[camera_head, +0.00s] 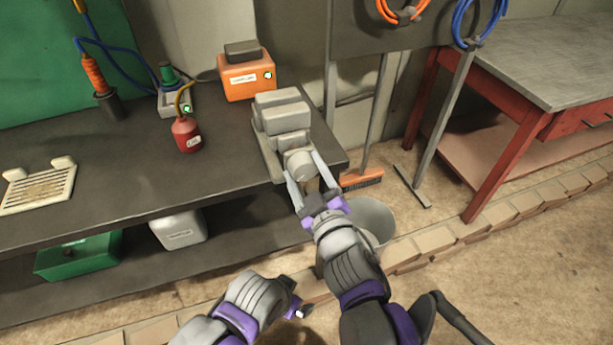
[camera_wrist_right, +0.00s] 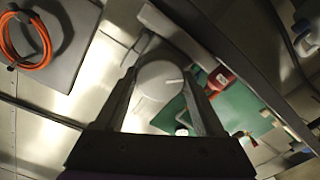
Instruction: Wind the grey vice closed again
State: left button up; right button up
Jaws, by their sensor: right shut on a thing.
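The grey vice (camera_head: 281,100) stands on the dark workbench near its right front corner. Its round pale knob (camera_head: 299,162) faces the front edge. My right gripper (camera_head: 304,172) reaches up from below with one finger on each side of the knob and is shut on it. In the right wrist view the round knob (camera_wrist_right: 158,80) sits between the two fingers and bears a short pale mark. The gap between the vice jaws is hard to make out. My left gripper (camera_head: 296,307) is low in the head view, away from the vice, its fingers mostly hidden.
An orange box (camera_head: 246,76) stands behind the vice. A red oil can (camera_head: 186,134) and a soldering stand (camera_head: 108,101) are to the left on the workbench (camera_head: 120,185). A bucket (camera_head: 372,214) stands on the floor behind my right arm. A red-framed table (camera_head: 545,60) is at right.

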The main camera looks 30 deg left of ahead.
jog(key=m+b, duration=0.5)
jog(key=m, duration=0.1)
jog(key=shift+w, duration=0.1)
jog(key=shift+m+b, duration=0.8)
jog(key=shift+m, duration=0.3)
jog(key=shift+m+b, duration=0.45)
jog(key=shift+m, duration=0.45)
jog(key=m, duration=0.2)
jog(key=shift+d+r+m, duration=0.1)
jog(key=shift+m, duration=0.3)
jog(key=m, duration=0.5)
jog(key=shift+w, duration=0.1)
jog(key=m, duration=0.4)
jog(key=shift+m, duration=2.7)
